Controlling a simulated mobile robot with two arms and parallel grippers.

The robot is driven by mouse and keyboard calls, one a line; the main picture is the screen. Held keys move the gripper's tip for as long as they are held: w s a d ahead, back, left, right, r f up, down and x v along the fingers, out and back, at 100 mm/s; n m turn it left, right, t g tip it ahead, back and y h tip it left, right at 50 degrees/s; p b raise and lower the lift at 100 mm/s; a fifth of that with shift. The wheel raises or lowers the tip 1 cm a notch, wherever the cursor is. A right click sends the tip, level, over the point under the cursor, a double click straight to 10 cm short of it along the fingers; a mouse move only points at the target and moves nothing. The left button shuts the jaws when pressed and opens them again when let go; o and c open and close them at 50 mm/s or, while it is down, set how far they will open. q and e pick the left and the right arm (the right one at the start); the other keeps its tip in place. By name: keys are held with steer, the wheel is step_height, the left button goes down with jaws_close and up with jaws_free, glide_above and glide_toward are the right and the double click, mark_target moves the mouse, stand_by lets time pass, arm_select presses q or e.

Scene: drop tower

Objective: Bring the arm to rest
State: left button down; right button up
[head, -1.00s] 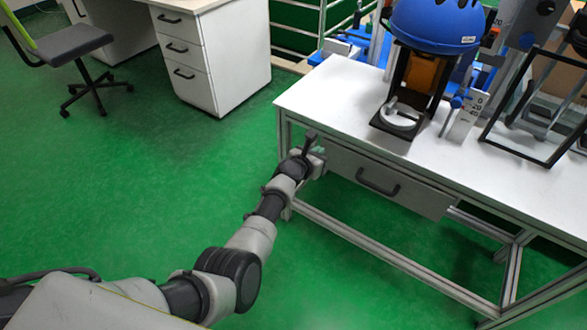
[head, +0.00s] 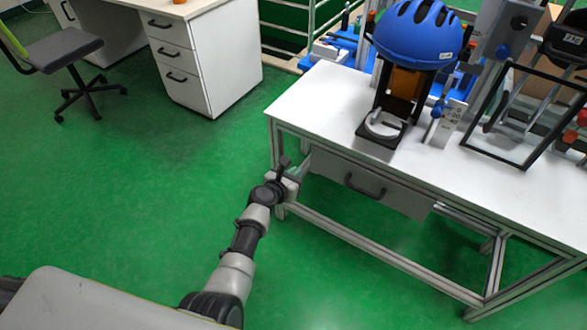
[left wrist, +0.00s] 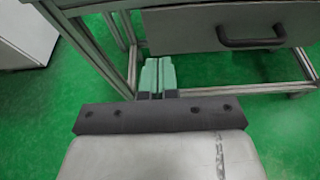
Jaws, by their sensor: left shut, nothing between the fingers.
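My left arm reaches up from the bottom of the head view. Its gripper (head: 300,168) is at the left front corner of the white workbench (head: 318,100), beside the bench's drawer (head: 372,184). In the left wrist view the two greenish fingers (left wrist: 157,76) lie side by side, shut with nothing between them. The drawer (left wrist: 222,27) and the bench frame show just ahead of them. I cannot tell whether the gripper touches the bench frame. My right gripper is not in view.
A blue helmet (head: 417,32) sits on a stand on the bench, with a black frame (head: 506,154) to its right. A white drawer cabinet (head: 205,62) and an office chair (head: 66,50) are at the back left. The green floor (head: 120,190) on the left is clear.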

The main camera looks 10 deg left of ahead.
arm_select(q)
steer(key=s+a+f+m+g+y+p, duration=0.25)
steer(key=s+f+m+g, duration=0.35)
steer(key=s+f+m, duration=1.2)
steer(key=s+a+f+m+g+p, duration=0.1)
steer(key=s+m, duration=0.4)
steer(key=s, duration=0.7)
steer(key=s+a+f+m+g+y+p, duration=0.1)
steer(key=s+a+f+m+g, duration=0.2)
steer(key=s, duration=0.9)
steer(key=s+a+f+m+g+y+p, duration=0.1)
steer(key=s+a+f+m+g, duration=0.1)
steer(key=s+f+m, duration=0.3)
steer(key=s+a+m, duration=0.1)
steer(key=s+m, duration=0.2)
steer(key=s, duration=0.4)
steer(key=shift+s+f+m+g, duration=0.2)
steer(key=shift+f+m+g, duration=0.1)
steer(key=shift+m, duration=0.1)
